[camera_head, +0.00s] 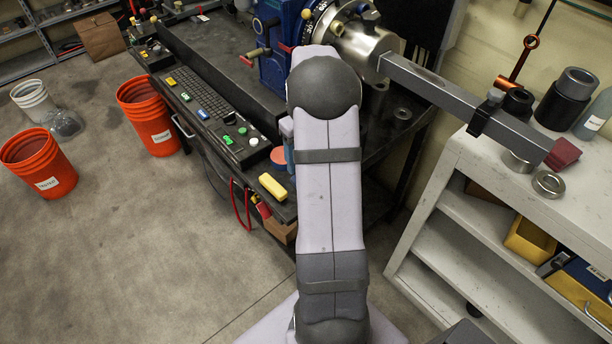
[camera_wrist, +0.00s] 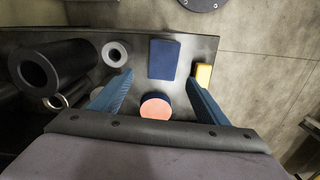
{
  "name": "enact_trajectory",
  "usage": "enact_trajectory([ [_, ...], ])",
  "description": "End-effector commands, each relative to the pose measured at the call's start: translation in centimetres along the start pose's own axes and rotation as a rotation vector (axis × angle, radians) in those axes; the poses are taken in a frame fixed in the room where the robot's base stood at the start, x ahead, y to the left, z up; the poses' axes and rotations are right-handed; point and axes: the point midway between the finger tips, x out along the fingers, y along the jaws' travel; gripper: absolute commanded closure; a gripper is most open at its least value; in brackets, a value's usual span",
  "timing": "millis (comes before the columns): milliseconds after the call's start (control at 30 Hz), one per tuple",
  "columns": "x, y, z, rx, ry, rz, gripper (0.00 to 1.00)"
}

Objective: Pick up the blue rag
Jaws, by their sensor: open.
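The blue rag (camera_wrist: 163,59) looks like a flat, dark blue rectangle on the dark bench top in the wrist view. My gripper (camera_wrist: 160,78) is open, with its two blue fingers spread left and right. The rag appears between and just beyond the fingertips, with nothing held. The height gap between fingers and rag cannot be told. In the head view my own arm covers the rag and most of the gripper.
A pink-topped round piece (camera_wrist: 155,106) lies between the fingers, nearer the wrist. A yellow block (camera_wrist: 203,73) is close to the right finger; it also shows in the head view (camera_head: 272,187). A metal ring (camera_wrist: 115,54) and black cylinder (camera_wrist: 55,75) stand left.

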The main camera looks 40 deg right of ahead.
Motion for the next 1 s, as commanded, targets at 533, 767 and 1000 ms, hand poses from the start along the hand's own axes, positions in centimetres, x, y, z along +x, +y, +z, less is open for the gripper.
enact_trajectory([
  [533,2.3,-0.1,0.1,0.000,-0.001,0.000,0.31],
  [767,4.4,-0.6,0.5,0.000,-0.004,-0.002,0.31],
  [1000,7.0,-0.7,0.6,0.000,-0.002,-0.001,0.31],
])
